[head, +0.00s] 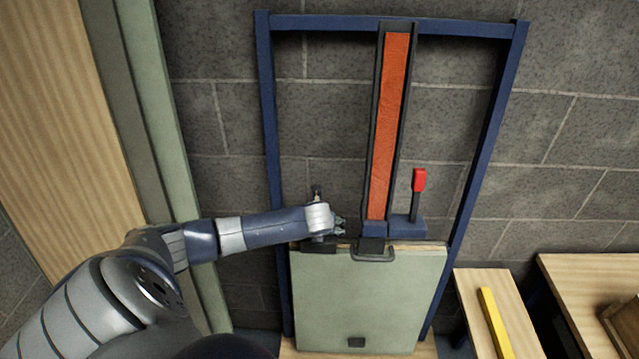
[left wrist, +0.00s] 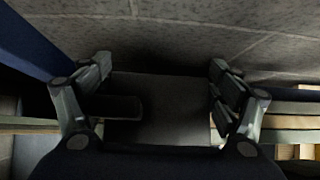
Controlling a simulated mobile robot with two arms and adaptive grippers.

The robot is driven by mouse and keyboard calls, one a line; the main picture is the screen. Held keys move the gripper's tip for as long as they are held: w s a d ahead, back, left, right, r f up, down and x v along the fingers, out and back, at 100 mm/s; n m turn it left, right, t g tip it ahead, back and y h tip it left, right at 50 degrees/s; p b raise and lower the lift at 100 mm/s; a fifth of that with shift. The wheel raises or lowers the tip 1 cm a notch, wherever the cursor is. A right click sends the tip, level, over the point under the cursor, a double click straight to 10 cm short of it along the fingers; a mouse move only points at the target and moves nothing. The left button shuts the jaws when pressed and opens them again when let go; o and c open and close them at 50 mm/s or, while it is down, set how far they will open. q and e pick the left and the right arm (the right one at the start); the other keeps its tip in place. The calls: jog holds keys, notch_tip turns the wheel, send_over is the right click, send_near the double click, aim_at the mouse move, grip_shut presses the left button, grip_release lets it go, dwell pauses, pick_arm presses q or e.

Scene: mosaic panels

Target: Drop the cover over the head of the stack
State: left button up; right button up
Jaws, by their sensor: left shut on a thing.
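A stack of flat panels with a pale green front (head: 368,300) stands against the wall inside a blue frame. In the left wrist view, dark, green and wood-coloured layers (left wrist: 285,122) show at its top edge. My left gripper (head: 338,226) is above the left part of this edge. Its fingers are apart, with a dark block, taken as the cover (left wrist: 170,105), between them. In the head view a dark piece, seemingly this cover (head: 318,247), shows below the gripper against the panel's top edge. Shadow hides whether it rests there. My right gripper is not in view.
The blue frame (head: 266,120) has an orange strip (head: 389,120) in a dark channel at its middle. A red-handled lever (head: 418,181) stands right of the channel. A yellow bar (head: 494,322) lies on wood at right.

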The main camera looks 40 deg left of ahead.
pick_arm(q)
jog(key=shift+f+b, duration=0.3)
jog(key=shift+f, duration=0.5)
jog(key=shift+d, duration=0.1)
jog(key=o, duration=1)
jog(key=shift+s+r, duration=0.1)
jog(key=v, duration=1.2)
